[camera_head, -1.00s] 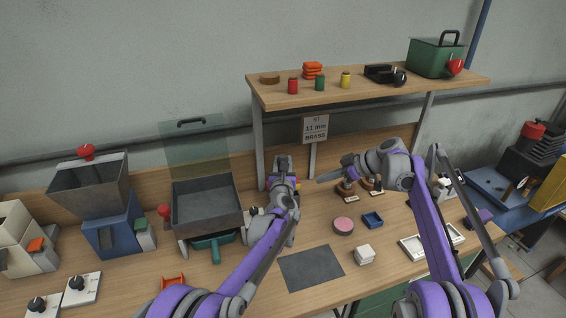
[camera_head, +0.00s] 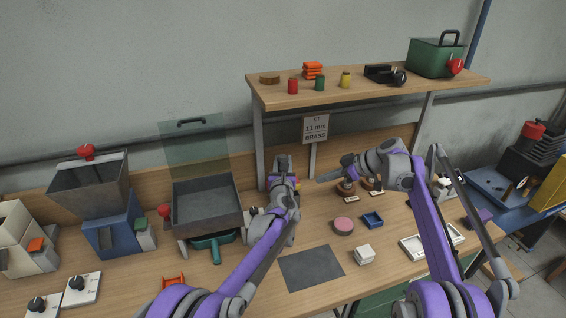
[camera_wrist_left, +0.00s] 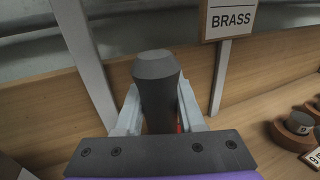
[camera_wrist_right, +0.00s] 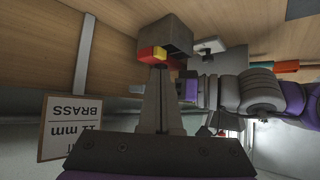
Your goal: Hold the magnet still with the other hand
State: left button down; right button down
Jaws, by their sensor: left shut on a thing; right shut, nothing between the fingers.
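The same dark piece shows in the head view (camera_head: 283,162). My right gripper (camera_head: 321,179) is shut and empty, pointing left toward the left gripper. In the right wrist view its fingertips (camera_wrist_right: 158,72) are close to a red and yellow block (camera_wrist_right: 154,54) beside a dark grey box-like part (camera_wrist_right: 166,34). I cannot tell whether they touch it. I cannot tell for sure which piece is the magnet.
A pink disc (camera_head: 343,225), a blue tray (camera_head: 372,219) and a white block (camera_head: 364,254) lie in front. The grey mat (camera_head: 311,267) is bare.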

jog(key=shift+f, duration=0.1)
